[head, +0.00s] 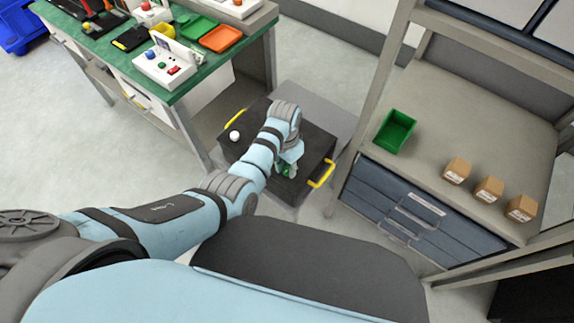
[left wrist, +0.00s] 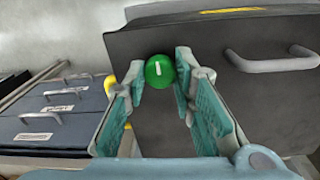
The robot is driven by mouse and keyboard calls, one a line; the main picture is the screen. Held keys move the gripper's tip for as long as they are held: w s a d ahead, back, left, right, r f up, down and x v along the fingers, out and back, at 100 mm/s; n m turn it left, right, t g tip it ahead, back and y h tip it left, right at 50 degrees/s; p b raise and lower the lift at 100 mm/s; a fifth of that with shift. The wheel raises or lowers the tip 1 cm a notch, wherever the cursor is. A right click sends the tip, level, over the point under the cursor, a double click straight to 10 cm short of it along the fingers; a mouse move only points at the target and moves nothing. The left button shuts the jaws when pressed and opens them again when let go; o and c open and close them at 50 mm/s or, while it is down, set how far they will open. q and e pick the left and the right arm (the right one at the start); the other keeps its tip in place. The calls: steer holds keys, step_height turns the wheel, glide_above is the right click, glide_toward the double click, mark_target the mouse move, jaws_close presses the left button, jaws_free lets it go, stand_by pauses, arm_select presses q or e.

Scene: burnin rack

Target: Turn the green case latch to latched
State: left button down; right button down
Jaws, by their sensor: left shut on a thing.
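The green case latch (left wrist: 160,71) is a round green knob with a white line on the front face of a dark case (left wrist: 230,95). In the left wrist view the line stands about upright. My left gripper (left wrist: 166,75) has its two teal fingers on either side of the knob and is shut on it. In the head view the left gripper (head: 289,166) is at the near side of the case (head: 307,148), and my wrist hides most of the latch. My right gripper is not in view.
A green workbench (head: 185,82) stands at left. At right, a shelf (head: 440,135) holds a green bin (head: 394,132) and small boxes (head: 489,189).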

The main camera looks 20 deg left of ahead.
arm_select(q)
steer(key=n+p, duration=0.2)
steer(key=n, duration=0.1)
steer(key=shift+r, duration=0.15)
steer(key=n+p, duration=0.1)
steer(key=n, duration=0.3)
steer(key=shift+n+p, duration=0.3)
steer(key=shift+p, duration=0.05)
steer(key=n+p, duration=0.1)
steer(key=n, duration=0.3)
steer(key=shift+n, duration=0.3)
steer(key=n, duration=0.5)
steer(key=shift+t, duration=0.3)
steer(key=c, duration=1.3)
jaws_free()
